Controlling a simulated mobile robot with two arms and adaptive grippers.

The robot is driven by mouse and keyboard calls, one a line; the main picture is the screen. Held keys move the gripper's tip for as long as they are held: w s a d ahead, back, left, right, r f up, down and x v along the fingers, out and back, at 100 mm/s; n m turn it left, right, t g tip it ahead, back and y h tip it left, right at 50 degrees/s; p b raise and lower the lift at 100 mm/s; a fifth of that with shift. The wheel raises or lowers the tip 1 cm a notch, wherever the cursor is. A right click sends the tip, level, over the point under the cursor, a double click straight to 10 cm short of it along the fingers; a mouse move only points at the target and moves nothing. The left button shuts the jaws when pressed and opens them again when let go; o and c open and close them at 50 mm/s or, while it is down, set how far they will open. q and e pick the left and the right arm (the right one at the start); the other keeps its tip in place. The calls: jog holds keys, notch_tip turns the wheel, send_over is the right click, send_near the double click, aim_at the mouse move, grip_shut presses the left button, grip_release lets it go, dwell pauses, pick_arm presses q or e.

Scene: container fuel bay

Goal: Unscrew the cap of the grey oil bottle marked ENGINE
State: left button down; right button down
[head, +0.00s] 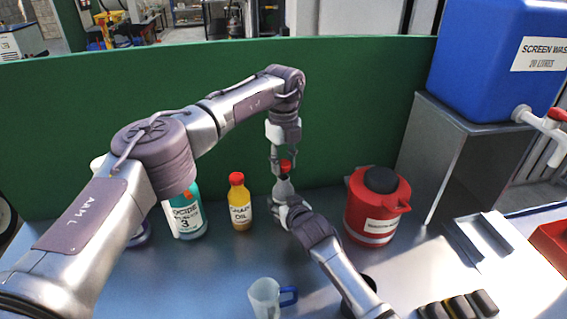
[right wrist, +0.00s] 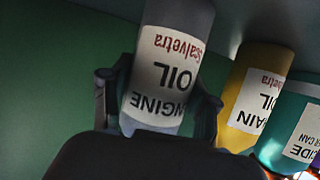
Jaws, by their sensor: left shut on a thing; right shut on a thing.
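The grey oil bottle (head: 284,188) stands upright near the green wall. In the right wrist view its label (right wrist: 160,78) reads ENGINE OIL, upside down. Its red cap (head: 285,166) is at the top of the neck; I cannot tell whether it is loosened. My left gripper (head: 283,156) points down from above and is shut on the red cap. My right gripper (head: 286,204) is shut around the bottle's body from the front. Its fingers (right wrist: 157,105) press on both sides of the bottle in the right wrist view. The cap is outside the right wrist view.
A yellow chain oil bottle (head: 240,205) and a teal bottle (head: 186,215) stand left of the grey bottle. A red container (head: 376,208) with a black lid stands right. A green wall (head: 360,110) closes the back.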

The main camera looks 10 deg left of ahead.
aim_at(283, 162)
jog(key=shift+f, duration=0.15)
pick_arm(q)
jog(key=shift+r, duration=1.95)
pick_arm(e)
jog(key=shift+c, duration=1.1)
grip_release()
jog(key=shift+w, duration=0.1)
pick_arm(q)
jog(key=shift+a, duration=0.1)
pick_arm(e)
jog(key=shift+r, duration=0.2)
jog(key=v, duration=1.2)
